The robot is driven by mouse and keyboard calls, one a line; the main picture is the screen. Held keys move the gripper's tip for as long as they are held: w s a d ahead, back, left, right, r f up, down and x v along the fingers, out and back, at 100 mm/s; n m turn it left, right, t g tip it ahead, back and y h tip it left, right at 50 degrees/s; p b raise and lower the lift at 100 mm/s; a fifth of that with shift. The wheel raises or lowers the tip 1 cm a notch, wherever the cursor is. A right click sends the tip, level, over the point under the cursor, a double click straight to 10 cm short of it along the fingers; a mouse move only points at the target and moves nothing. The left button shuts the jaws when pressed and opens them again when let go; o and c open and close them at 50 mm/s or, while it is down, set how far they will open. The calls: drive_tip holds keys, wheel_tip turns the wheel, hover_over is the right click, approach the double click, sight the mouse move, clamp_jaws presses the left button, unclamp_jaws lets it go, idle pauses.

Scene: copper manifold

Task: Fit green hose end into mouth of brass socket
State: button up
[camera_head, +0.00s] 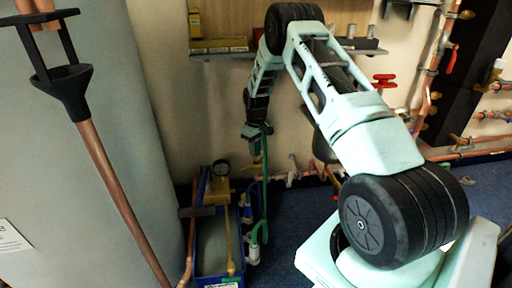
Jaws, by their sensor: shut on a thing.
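My gripper (256,138) is in the upper middle of the head view, small, in front of the pale wall and below the shelf. It is shut on the green hose (265,185). The hose hangs down from the gripper beside the blue crate and curves at the bottom near a pale fitting (253,254). The held hose end is too small and too covered by the fingers to make out. I cannot pick out the brass socket or its mouth for certain. Brass-coloured fittings show on the copper pipes at the right.
A wall shelf (215,54) carries small boxes. Copper pipes with a red valve handle (384,79) run along the wall. A large grey cylinder (150,150) stands left.

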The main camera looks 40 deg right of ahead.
drive_tip(key=shift+f+b, duration=0.45)
drive_tip(key=shift+f, duration=0.85)
drive_tip(key=shift+f, duration=0.75)
idle(0.7)
drive_tip(key=o, duration=1.1)
drive_tip(key=shift+o, duration=0.2)
wheel_tip(320, 180, up, 8)
drive_tip(key=p, duration=0.3)
drive_tip(key=shift+f+p, duration=0.15)
drive_tip(key=shift+p, duration=0.2)
drive_tip(key=shift+s+f, duration=0.1)
drive_tip(key=shift+s, duration=0.05)
